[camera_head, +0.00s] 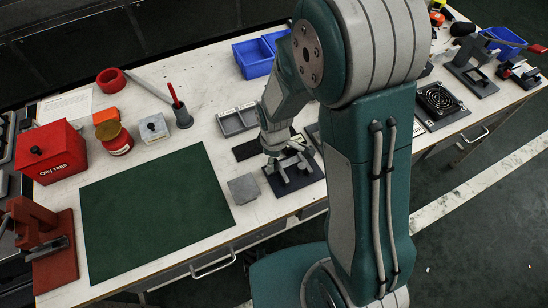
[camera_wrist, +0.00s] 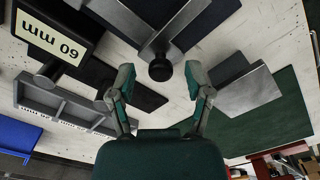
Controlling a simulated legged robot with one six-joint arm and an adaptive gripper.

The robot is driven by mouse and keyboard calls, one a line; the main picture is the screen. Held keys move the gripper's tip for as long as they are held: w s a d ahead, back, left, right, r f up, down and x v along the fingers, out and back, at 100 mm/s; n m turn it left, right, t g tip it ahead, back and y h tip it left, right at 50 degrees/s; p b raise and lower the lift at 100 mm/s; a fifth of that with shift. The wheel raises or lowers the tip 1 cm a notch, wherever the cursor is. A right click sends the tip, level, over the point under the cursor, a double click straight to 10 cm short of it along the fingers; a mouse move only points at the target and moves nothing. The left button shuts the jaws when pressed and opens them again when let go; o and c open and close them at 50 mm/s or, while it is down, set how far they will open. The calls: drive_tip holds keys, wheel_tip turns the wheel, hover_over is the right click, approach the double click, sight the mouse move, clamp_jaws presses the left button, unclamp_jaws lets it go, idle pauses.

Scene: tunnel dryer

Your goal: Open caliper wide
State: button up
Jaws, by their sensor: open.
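In the wrist view the caliper (camera_wrist: 175,27) is a grey bar-and-jaw device on a dark base plate, cut off by the top edge. Its round black knob (camera_wrist: 160,70) shows between the two fingertips of my gripper (camera_wrist: 159,82). My fingers are spread apart, one on each side of the knob; I cannot tell whether they touch it. A sign reading "60 mm" (camera_wrist: 55,45), upside down, stands on the left. In the head view my gripper (camera_head: 287,160) is over the dark base (camera_head: 292,180), which it partly hides.
A grey block (camera_wrist: 247,92) sits right of my gripper. A grey divided tray (camera_wrist: 68,103) lies to the left. A green mat (camera_head: 150,210) covers the bench's left part, with a red "Oily rags" box (camera_head: 50,152) behind it. Blue bins (camera_head: 253,58) stand behind my arm.

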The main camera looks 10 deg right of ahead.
drive_tip(key=shift+r, duration=0.15)
wheel_tip(320, 180, up, 12)
drive_tip(key=shift+f, duration=0.2)
idle(0.5)
drive_tip(key=s+d+r+m+t, duration=0.2)
drive_tip(key=s+d+r+m, duration=0.2)
drive_tip(key=s+r+m, duration=0.2)
drive_tip(key=s+d+r+m+t, duration=0.3)
drive_tip(key=s+r+m, duration=0.3)
drive_tip(key=r, duration=0.3)
drive_tip(key=shift+s+d+r+t, duration=0.3)
drive_tip(key=shift+s+d+r, duration=0.15)
drive_tip(key=shift+s, duration=0.3)
